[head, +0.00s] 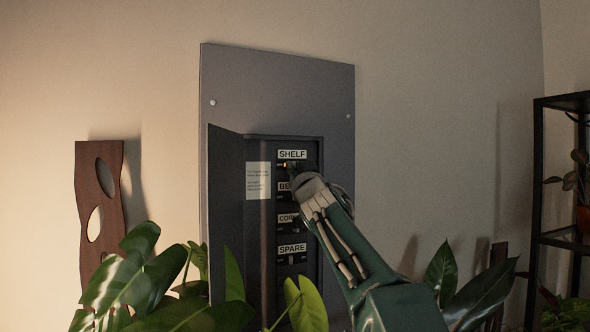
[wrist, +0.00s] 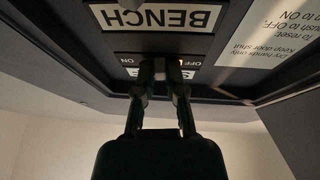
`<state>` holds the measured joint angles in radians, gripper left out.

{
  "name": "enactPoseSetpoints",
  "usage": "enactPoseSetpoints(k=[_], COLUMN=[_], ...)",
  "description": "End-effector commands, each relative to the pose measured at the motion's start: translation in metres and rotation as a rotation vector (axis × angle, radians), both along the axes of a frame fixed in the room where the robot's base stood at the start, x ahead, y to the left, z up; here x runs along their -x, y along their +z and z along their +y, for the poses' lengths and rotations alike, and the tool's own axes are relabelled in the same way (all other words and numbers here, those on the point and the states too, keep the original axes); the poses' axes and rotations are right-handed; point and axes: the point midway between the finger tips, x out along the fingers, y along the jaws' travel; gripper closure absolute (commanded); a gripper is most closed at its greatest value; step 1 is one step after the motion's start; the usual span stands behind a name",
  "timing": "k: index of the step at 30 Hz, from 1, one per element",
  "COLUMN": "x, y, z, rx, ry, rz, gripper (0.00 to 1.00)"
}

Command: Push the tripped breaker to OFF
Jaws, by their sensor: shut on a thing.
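The SHELF breaker (head: 284,165) is the top one in the panel, under the SHELF label (head: 292,154), with a small orange mark by it. My gripper (head: 298,174) is at this breaker and covers most of it. In the wrist view, which is upside down, my gripper (wrist: 160,70) has its fingers close together on the SHELF breaker's lever, between the ON and OFF marks. An orange glint shows by OFF. The fingers hide the lever, so I cannot tell its exact position.
The grey panel (head: 270,90) has its recess open. BENCH (wrist: 158,17), a partly hidden label and SPARE (head: 292,248) follow below. Leafy plants (head: 150,280) crowd the front. A wooden board (head: 98,185) hangs left; a black shelf (head: 565,238) stands right.

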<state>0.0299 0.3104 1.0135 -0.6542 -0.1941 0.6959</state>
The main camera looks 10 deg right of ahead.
Motion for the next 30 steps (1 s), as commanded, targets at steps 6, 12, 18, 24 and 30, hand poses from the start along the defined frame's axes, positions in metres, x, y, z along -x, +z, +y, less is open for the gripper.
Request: enactPoseSetpoints(k=[6,12,18,24,30], x=[0.002,0.002,0.0018,0.0011,0.0034], y=[0.0018,0.0015,0.0011,0.0002,-0.0007], z=[0.0019,0.0018,0.0017,0.0015,0.0014], rx=[0.002,0.002,0.002,0.002,0.001], ry=[-0.014,-0.015,-0.015,-0.015,-0.014], rz=[0.002,0.002,0.003,0.005,0.006], gripper=[1.0,1.0,0.51,0.51,0.51])
